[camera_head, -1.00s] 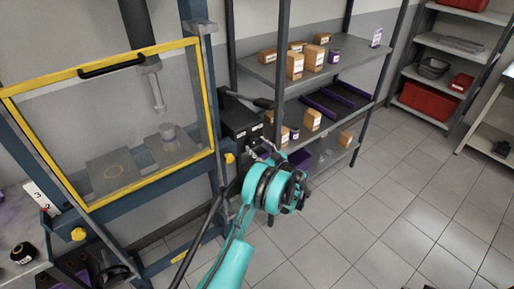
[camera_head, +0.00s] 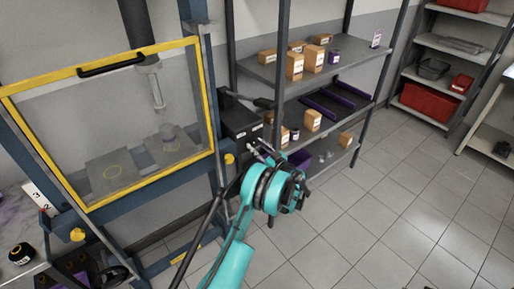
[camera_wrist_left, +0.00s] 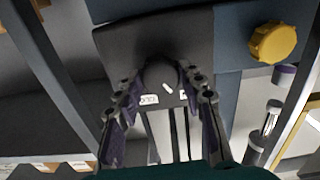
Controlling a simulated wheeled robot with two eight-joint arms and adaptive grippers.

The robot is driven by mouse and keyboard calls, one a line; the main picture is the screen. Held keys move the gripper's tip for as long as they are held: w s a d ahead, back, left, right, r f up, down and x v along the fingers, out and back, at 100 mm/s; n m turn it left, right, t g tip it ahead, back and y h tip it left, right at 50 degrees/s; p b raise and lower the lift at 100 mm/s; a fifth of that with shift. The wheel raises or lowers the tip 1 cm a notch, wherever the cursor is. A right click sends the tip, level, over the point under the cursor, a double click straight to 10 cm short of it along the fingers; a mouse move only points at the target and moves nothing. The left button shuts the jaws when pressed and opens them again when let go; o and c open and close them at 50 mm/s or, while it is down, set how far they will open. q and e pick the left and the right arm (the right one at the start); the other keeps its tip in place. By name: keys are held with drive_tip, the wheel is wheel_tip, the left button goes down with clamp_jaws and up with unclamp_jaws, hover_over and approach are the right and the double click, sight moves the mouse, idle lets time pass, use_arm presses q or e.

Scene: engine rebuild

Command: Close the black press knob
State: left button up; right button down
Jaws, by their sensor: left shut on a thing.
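The black press knob (camera_wrist_left: 161,75) is a round dark knob with a white mark, on the dark front of the press's control box; the box also shows in the head view (camera_head: 238,118). My left gripper (camera_wrist_left: 162,88) has its fingers on both sides of the knob and is shut on it. In the head view my left gripper (camera_head: 259,147) reaches the box's front, and the knob is hidden there. White labels (camera_wrist_left: 149,99) sit beside the knob. My right gripper is not in view.
The press has a yellow-framed clear guard (camera_head: 130,56) and yellow knobs (camera_wrist_left: 273,43). A dark lever (camera_head: 250,99) sticks out above the box. A shelf rack (camera_head: 335,70) with cartons stands close behind my gripper. Open tiled floor lies to the right.

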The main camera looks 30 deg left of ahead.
use_arm(q)
drive_tip(key=shift+f+m+b, duration=0.1)
drive_tip(key=shift+m+b, duration=0.5)
drive_tip(key=shift+m, duration=0.6)
drive_tip(key=m+b, duration=0.1)
drive_tip(key=m, duration=0.2)
drive_tip(key=shift+m, duration=0.3)
drive_tip(key=m+b, duration=0.1)
drive_tip(key=m, duration=0.2)
drive_tip(key=shift+b, duration=0.3)
drive_tip(key=shift+m+b, duration=0.35)
drive_tip(key=shift+m, duration=1.45)
drive_tip(key=o, duration=1.2)
drive_tip(key=shift+c, duration=0.2)
